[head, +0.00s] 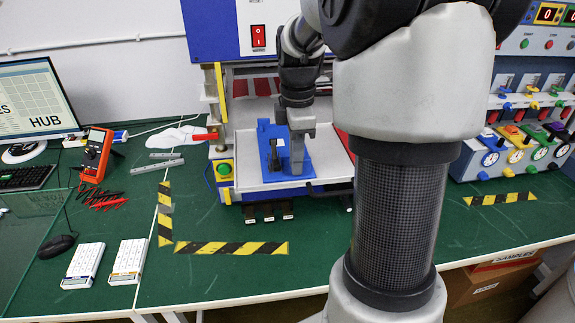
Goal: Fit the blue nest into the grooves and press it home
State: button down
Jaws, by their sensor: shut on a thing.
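The blue nest (267,170) is a blue plate with a raised back part, in the middle of the head view. It lies at the light tray (243,177) of the test machine, inside the machine's open front. My gripper (297,165) reaches down over the nest's right half and is shut on it. A small dark upright piece shows on the nest left of my gripper. The grooves cannot be made out, and my gripper and arm hide part of the nest's right side, so I cannot tell how it is seated.
The machine's blue-white housing with a red switch (258,37) rises above. A green button (224,169) is at its left. Several dark pedal-like blocks (268,209) stick out in front.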

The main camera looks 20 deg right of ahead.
jog(key=shift+d, duration=0.1)
jog(key=shift+f, duration=0.1)
jog(key=c, duration=1.8)
grip_release()
notch_tip(320, 180, up, 12)
jog(key=shift+r+p, duration=0.15)
jog(key=shift+p, duration=0.7)
